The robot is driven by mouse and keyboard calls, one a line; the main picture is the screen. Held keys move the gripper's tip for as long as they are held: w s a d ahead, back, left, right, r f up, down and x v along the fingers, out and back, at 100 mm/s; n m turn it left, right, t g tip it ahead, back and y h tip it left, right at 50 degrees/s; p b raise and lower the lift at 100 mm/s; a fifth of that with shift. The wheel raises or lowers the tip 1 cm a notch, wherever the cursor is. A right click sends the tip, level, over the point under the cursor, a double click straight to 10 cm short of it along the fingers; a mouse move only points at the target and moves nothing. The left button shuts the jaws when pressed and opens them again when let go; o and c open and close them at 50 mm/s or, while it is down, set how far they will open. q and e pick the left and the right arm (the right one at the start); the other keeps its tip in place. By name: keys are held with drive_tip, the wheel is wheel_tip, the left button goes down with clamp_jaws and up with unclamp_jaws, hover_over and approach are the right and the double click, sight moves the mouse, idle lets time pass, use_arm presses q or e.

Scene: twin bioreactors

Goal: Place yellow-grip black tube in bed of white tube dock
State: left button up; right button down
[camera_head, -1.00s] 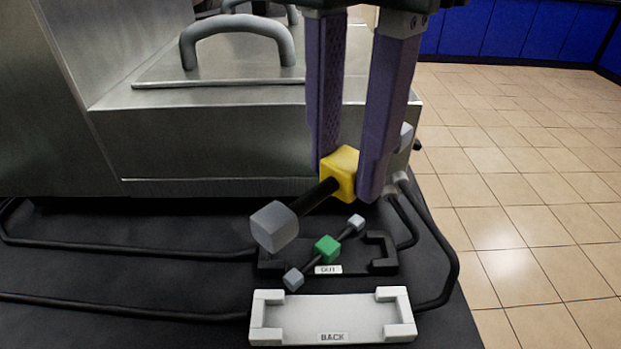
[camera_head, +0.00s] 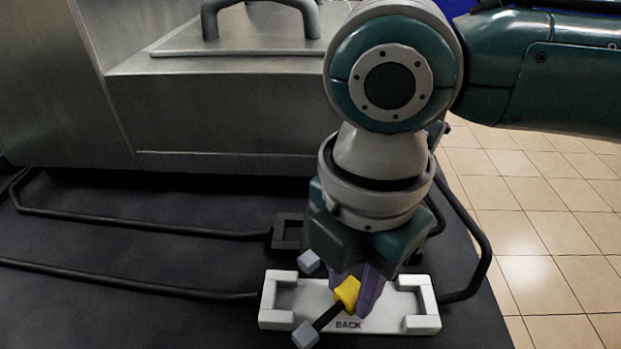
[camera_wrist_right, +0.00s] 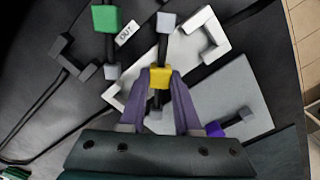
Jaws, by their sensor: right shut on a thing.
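The yellow-grip black tube, with its yellow grip (camera_head: 347,292) and grey end blocks, is held between the purple fingers of my right gripper (camera_head: 362,291). The white tube dock (camera_head: 278,319), labelled BACK, lies beneath. In the head view the tube crosses the dock's front edge diagonally, with its near end block (camera_head: 305,335) beyond that edge. The tube is not lined up with the bed; its exact height above it is unclear. In the wrist view the yellow grip (camera_wrist_right: 160,77) sits between the fingertips (camera_wrist_right: 160,84). My left gripper is out of view.
A black dock (camera_head: 285,236) lies behind the white one, mostly hidden by my right arm. A green-grip tube (camera_wrist_right: 105,18) lies at it. A purple-grip tube (camera_wrist_right: 215,130) lies on a grey plate (camera_wrist_right: 235,85). Black hoses (camera_head: 130,284) run along the dark bench top. Steel equipment (camera_head: 220,110) stands behind.

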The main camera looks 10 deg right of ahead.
drive_tip(key=shift+f, duration=0.25)
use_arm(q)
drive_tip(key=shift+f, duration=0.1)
use_arm(e)
drive_tip(key=shift+f, duration=0.15)
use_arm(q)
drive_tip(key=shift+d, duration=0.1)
use_arm(e)
drive_tip(key=c, duration=0.6)
unclamp_jaws()
